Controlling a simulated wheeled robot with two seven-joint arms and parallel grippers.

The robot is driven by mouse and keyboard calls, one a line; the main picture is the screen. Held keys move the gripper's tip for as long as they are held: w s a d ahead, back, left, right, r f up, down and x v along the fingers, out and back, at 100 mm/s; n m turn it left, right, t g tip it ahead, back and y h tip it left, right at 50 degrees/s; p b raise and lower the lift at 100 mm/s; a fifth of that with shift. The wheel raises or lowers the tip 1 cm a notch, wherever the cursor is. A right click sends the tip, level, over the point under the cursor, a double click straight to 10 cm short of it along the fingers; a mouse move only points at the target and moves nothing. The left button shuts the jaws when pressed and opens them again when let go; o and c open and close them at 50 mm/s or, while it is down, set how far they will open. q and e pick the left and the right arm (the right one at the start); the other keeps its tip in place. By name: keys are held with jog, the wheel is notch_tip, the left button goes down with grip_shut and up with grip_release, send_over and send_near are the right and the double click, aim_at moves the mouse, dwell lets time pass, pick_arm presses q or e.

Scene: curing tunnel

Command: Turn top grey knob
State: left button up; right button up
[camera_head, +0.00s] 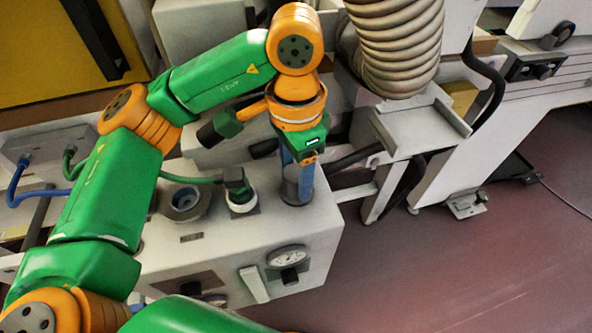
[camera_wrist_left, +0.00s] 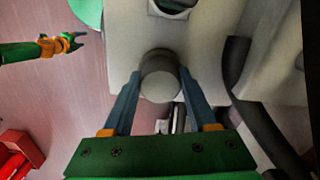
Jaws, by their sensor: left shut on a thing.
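The top grey knob (camera_head: 297,193) is a short grey cylinder standing on the top of a pale control box (camera_head: 235,250), near its right end. My left gripper (camera_head: 298,180) reaches down from above with its blue fingers on either side of the knob and is shut on it. In the left wrist view the knob (camera_wrist_left: 160,84) shows its round end between the fingertips of my left gripper (camera_wrist_left: 160,72). My right gripper (camera_wrist_left: 79,40) shows small at the upper left of the left wrist view, with its fingers apart, away from the knob.
A green connector (camera_head: 236,184) with a cable and a round grey socket (camera_head: 184,202) sit left of the knob. A ribbed hose (camera_head: 397,45) stands behind at right. The reddish floor (camera_head: 450,270) is clear.

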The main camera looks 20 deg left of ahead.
aim_at(296, 173)
pick_arm(q)
jog(key=shift+r+m, duration=0.1)
jog(key=shift+m, duration=0.5)
jog(key=o, duration=1.4)
jog(key=shift+c, duration=0.2)
notch_tip(296, 173, up, 7)
jog(key=shift+r+p, duration=0.1)
jog(key=shift+p, duration=1.1)
